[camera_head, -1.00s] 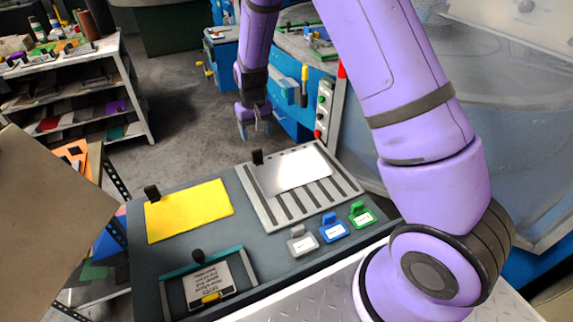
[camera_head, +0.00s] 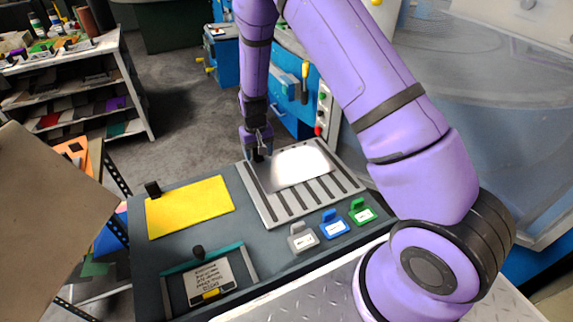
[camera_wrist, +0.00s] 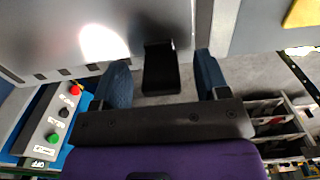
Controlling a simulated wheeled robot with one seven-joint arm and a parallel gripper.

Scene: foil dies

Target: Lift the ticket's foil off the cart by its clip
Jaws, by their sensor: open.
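The silver foil (camera_head: 300,163) lies on a slotted grey plate on the cart, with a black clip (camera_head: 258,156) at its far-left corner. My gripper (camera_head: 257,148) is over that clip. In the wrist view my gripper (camera_wrist: 163,82) is open, with the black clip (camera_wrist: 160,70) between its blue fingers, gaps showing on both sides. A yellow foil (camera_head: 190,207) with its own black clip (camera_head: 152,189) lies to the left. The ticket (camera_head: 209,281) sits in a teal-topped holder at the cart's near-left; its small print is not legible to me.
Grey, blue and green labelled blocks (camera_head: 333,225) stand along the cart's near right. A brown panel (camera_head: 45,220) fills the left edge. A shelf rack (camera_head: 75,90) stands at the back left, and a red-and-green button box (camera_wrist: 55,125) shows in the wrist view.

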